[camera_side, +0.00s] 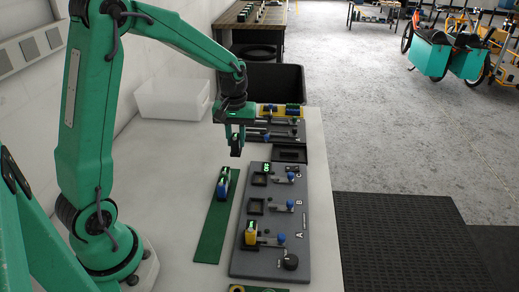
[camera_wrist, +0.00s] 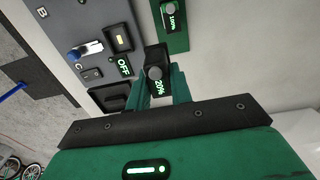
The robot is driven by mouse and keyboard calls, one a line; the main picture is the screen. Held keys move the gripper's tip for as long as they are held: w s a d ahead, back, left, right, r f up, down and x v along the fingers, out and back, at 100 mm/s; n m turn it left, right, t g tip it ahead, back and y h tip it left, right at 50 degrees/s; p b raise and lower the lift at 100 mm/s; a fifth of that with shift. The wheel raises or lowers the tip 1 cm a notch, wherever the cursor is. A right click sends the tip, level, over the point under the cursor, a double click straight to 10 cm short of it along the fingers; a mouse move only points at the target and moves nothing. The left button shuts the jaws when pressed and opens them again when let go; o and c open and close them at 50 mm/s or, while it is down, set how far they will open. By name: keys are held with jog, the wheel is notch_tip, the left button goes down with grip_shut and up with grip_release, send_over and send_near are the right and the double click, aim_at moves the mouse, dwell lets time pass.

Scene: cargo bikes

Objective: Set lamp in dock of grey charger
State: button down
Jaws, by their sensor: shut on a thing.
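My gripper (camera_side: 236,150) is shut on a dark lamp (camera_wrist: 155,76), whose display reads 20%. It holds the lamp above the white table, beyond the far end of the green strip in the side view. The grey charger (camera_side: 290,222) has docks marked A, B and C. A yellow lamp (camera_side: 251,233) stands at dock A; docks B (camera_side: 256,206) and C (camera_side: 259,179) look empty. Blue levers sit beside the docks. In the wrist view the charger (camera_wrist: 85,20) shows an OFF display near C. A blue-and-white lamp (camera_side: 222,186) stands on the green strip (camera_side: 213,232); its display reads 100% in the wrist view.
A small black tray (camera_side: 290,153) lies past the charger's far end. Behind it are a dark panel with a yellow part (camera_side: 281,110), a black bin (camera_side: 275,82) and a clear bin (camera_side: 173,98). The table left of the green strip is clear.

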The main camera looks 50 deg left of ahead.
jog(key=w+d+f, duration=0.2)
jog(key=w+d, duration=0.1)
jog(key=d, duration=0.3)
jog(key=shift+w+d, duration=0.3)
jog(key=shift+f, duration=0.15)
jog(key=shift+f, duration=1.9)
jog(key=shift+f, duration=0.9)
dwell(0.3)
jog(key=c, duration=1.2)
grip_release()
jog(key=shift+o, duration=0.2)
jog(key=shift+r, duration=0.1)
